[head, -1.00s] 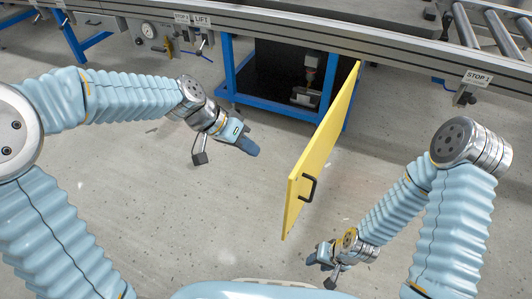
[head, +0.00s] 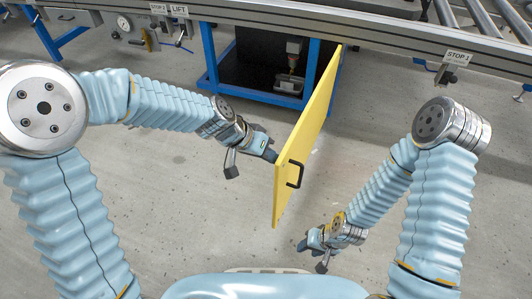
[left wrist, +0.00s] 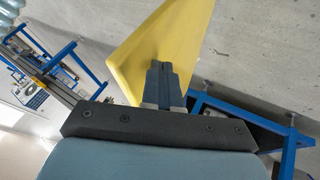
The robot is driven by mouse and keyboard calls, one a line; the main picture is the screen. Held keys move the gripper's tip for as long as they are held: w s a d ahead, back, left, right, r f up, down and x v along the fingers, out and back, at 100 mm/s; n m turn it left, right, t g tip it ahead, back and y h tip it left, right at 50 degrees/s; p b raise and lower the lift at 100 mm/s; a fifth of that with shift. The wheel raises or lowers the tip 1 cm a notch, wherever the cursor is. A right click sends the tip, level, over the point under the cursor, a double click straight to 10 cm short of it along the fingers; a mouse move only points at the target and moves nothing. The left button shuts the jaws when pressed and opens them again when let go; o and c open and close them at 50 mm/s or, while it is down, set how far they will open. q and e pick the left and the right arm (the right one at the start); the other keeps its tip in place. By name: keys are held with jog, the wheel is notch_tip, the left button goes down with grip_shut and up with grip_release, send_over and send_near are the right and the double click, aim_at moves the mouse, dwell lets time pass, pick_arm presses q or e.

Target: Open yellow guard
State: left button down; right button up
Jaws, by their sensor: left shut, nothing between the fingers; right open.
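The yellow guard (head: 308,135) is a flat panel that stands swung out from the blue frame under the conveyor, with a black handle (head: 295,174) on its right face near the free end. My left gripper (head: 272,156) is shut and empty, its tips at the left face of the guard near the free end. In the left wrist view the shut fingers (left wrist: 158,78) overlap the yellow panel (left wrist: 150,45); I cannot tell if they touch it. My right gripper (head: 307,243) is open and empty, low and to the right of the guard's free end.
Behind the guard is the open blue frame (head: 208,60) with a dark interior and a pump (head: 290,80). The speckled floor around the guard is clear.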

pick_arm(q)
jog(key=s+d+p, duration=0.1)
jog(key=s+d, duration=0.1)
jog(key=d, duration=0.5)
jog(key=s+d+p, duration=0.1)
jog(key=s+d, duration=0.2)
jog(key=d, duration=0.5)
jog(key=shift+s+d, duration=0.25)
jog(key=shift+s, duration=0.05)
